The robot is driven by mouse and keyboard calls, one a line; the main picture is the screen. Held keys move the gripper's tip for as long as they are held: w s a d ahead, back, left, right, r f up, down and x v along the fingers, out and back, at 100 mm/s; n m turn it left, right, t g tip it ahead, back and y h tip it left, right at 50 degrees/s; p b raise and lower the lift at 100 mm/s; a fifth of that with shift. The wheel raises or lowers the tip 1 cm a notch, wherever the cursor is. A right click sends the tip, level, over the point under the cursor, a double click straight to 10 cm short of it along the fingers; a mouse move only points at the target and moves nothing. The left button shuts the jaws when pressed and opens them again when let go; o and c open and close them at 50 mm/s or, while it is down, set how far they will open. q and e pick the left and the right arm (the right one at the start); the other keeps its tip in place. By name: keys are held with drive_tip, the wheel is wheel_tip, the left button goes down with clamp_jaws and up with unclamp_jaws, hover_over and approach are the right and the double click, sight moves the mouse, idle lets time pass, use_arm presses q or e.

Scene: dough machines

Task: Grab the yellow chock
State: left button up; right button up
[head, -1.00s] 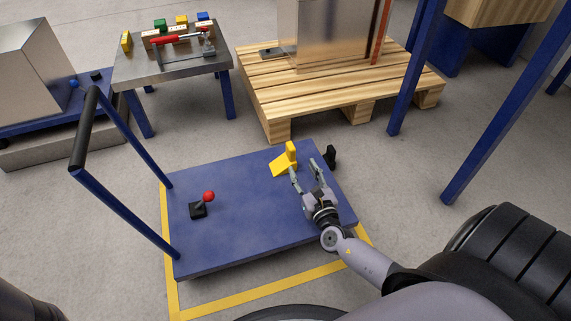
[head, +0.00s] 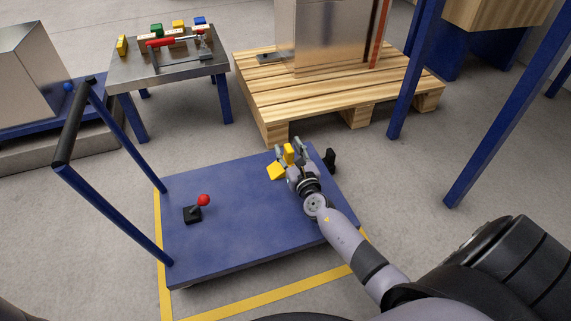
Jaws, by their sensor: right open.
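The yellow chock (head: 276,171) sits at the back of the blue platform cart (head: 235,225), near its far edge. It has a low sloped part to the left and an upright part that shows between the fingers. My right gripper (head: 290,151) is open, with its two fingers on either side of the upright part. Whether the fingers touch it I cannot tell. The gripper hides part of the chock. My left gripper is not in view.
A red-knobbed lever (head: 203,201) stands on the cart's left half. A small black piece (head: 330,158) is at the cart's right edge. A wooden pallet (head: 290,95) lies behind the cart. A metal table (head: 168,72) with coloured blocks stands back left.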

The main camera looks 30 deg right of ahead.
drive_tip(key=shift+c, duration=0.4)
clamp_jaws()
idle(0.4)
